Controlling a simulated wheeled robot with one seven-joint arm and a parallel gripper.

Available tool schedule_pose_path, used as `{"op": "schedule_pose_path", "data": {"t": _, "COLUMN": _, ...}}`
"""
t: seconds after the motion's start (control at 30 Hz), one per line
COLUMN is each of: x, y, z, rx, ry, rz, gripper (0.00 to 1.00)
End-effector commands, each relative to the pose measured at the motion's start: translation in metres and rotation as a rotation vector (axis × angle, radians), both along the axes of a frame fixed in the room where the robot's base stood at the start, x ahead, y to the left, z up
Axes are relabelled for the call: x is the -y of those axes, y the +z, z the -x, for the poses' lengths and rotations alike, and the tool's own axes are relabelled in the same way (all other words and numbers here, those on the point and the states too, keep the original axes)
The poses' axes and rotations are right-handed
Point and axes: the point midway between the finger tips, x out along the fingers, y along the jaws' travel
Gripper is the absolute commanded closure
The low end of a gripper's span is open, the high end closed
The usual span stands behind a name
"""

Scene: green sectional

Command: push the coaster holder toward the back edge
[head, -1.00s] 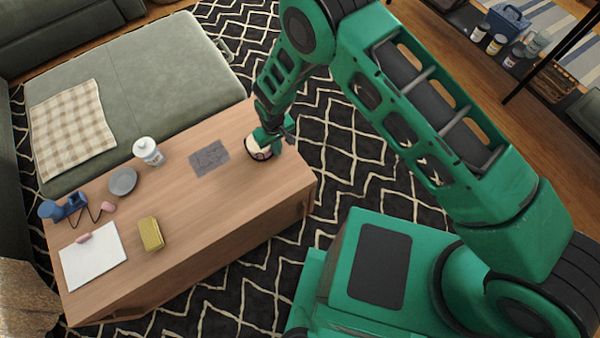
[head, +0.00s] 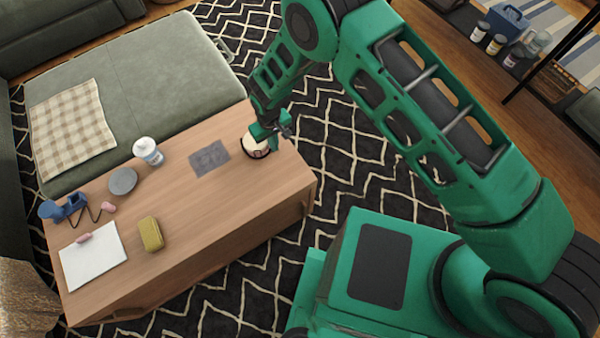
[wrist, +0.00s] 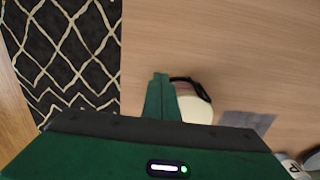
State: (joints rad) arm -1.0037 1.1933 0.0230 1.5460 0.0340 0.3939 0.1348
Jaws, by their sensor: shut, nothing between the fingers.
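The coaster holder (head: 254,148), a small round cream piece with a dark rim, stands near the right end of the wooden table (head: 215,205). My gripper (head: 268,137) is shut and low over the table, right at the holder and partly covering it in the head view. In the wrist view my shut fingers (wrist: 160,80) are beside the holder (wrist: 195,106), which shows just right of them, partly hidden by my gripper body. I cannot tell whether they touch.
A dark grey flat mat (head: 209,158) lies left of the holder. Farther left are a white lidded jar (head: 148,151), a grey disc (head: 123,181), a yellow case (head: 150,233), white paper (head: 93,256) and blue headphones (head: 64,207). A green ottoman (head: 150,75) stands behind the table.

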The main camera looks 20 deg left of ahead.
Motion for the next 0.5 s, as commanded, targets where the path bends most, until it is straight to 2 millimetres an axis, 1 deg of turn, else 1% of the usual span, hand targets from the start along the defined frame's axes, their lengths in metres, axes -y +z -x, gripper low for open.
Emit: {"op": "schedule_pose_path", "data": {"t": 0.5, "x": 0.007, "y": 0.035, "z": 0.003, "rx": 0.001, "ry": 0.0, "rz": 0.001, "gripper": 1.0}}
